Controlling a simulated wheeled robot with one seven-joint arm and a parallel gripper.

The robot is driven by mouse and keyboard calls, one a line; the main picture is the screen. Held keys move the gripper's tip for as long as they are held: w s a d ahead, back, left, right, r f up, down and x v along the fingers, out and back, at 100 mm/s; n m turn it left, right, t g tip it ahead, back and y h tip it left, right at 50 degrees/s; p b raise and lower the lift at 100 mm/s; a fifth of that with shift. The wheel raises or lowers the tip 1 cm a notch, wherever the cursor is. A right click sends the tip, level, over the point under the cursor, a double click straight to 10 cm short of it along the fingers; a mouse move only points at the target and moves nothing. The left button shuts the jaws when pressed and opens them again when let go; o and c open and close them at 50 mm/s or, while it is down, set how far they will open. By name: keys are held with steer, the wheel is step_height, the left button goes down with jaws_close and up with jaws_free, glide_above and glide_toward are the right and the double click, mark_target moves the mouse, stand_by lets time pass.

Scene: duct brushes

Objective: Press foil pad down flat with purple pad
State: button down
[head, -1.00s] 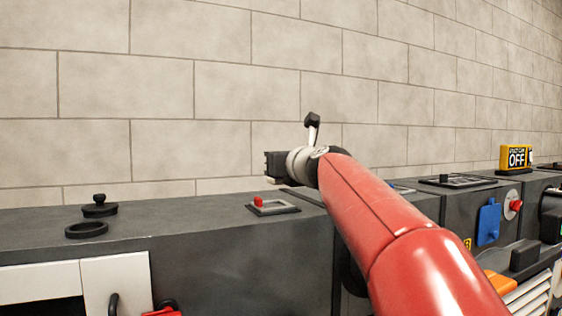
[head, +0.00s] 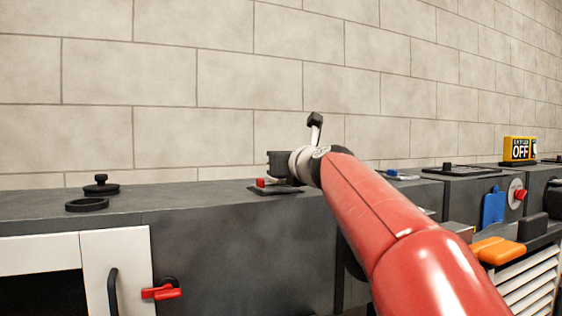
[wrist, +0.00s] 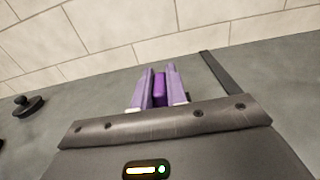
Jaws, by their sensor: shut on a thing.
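The purple pad (wrist: 159,88) is a small dark purple block standing between the two lilac fingers of my gripper (wrist: 158,86) in the wrist view. My gripper is shut on it. In the head view my gripper (head: 277,164) shows only as a dark end on the red arm, low over the grey counter top and just behind or above a small plate with a red knob. The pad cannot be made out there. I cannot make out the foil pad in either view; my arm and the gripper body hide part of the counter.
The grey counter (head: 215,205) runs along a block wall. A black lidded knob (head: 101,185) and a black ring (head: 87,204) stand at left. The plate with a red knob (head: 262,183) is close to the gripper. A yellow OFF sign (head: 520,149) stands at right. Counter between is clear.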

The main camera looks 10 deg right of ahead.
steer(key=shift+f+b, duration=0.45)
steer(key=shift+f, duration=0.15)
stand_by(1.0)
step_height(320, 180, up, 7)
steer(key=p, duration=0.8)
steer(key=shift+r, duration=0.15)
steer(key=shift+f+b, duration=0.25)
steer(key=shift+b, duration=0.05)
steer(key=shift+w+a+f+b, duration=0.1)
steer(key=shift+w+f+b, duration=0.1)
steer(key=shift+f+b, duration=0.65)
steer(key=shift+w+d+f+b, duration=0.1)
steer(key=shift+w+f+b, duration=0.1)
steer(key=shift+f+b, duration=0.6)
steer(key=shift+w+a+f+b, duration=0.15)
steer(key=shift+f+b, duration=0.3)
steer(key=shift+f, duration=0.7)
steer(key=shift+f+b, duration=0.4)
steer(key=shift+f, duration=0.35)
steer(key=shift+r, duration=0.1)
step_height(320, 180, up, 7)
steer(key=p, duration=0.6)
steer(key=shift+p, duration=0.3)
